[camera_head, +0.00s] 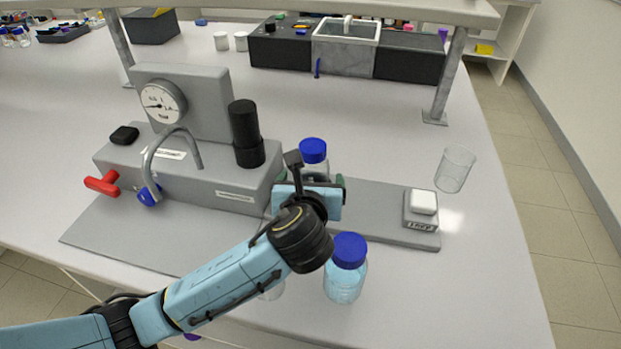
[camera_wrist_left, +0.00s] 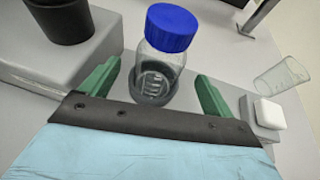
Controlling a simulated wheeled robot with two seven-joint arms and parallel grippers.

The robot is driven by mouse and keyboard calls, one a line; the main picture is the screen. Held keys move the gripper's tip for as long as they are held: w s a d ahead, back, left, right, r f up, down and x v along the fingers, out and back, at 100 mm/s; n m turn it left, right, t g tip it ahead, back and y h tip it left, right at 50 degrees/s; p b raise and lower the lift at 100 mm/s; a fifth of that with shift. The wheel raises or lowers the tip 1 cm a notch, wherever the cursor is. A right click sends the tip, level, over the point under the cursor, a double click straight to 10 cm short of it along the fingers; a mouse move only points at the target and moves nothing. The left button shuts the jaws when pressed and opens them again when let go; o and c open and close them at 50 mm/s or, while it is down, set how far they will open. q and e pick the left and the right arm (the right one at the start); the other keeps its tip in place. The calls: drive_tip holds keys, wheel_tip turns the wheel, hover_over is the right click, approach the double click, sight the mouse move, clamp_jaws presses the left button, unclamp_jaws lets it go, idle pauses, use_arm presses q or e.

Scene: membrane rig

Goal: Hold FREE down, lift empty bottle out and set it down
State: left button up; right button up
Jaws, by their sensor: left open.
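The empty bottle, clear glass with a blue cap (camera_head: 313,150), stands upright in a dark round seat on the grey rig plate. In the left wrist view the bottle (camera_wrist_left: 163,62) sits between the two green fingers of my left gripper (camera_wrist_left: 158,74), with gaps at both sides. My left gripper (camera_head: 311,181) is open, and in the head view it hides the bottle's lower part. The FREE button, a white cap (camera_head: 423,202) on a grey block, is at the plate's right end. It also shows in the left wrist view (camera_wrist_left: 269,113). Nothing touches it. My right gripper is not in view.
A blue-capped bottle with pale blue liquid (camera_head: 345,284) stands in front of the plate. An empty glass beaker (camera_head: 455,168) is at right. The gauge block (camera_head: 212,100), black cylinder (camera_head: 246,130) and red handle (camera_head: 102,183) are left. The right front bench (camera_head: 450,300) is clear.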

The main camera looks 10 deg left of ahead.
use_arm(q)
drive_tip(key=x, duration=0.7)
drive_tip(key=shift+w+f, duration=0.15)
drive_tip(key=c, duration=1.2)
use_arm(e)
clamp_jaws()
use_arm(q)
drive_tip(key=shift+f, duration=0.1)
idle(0.9)
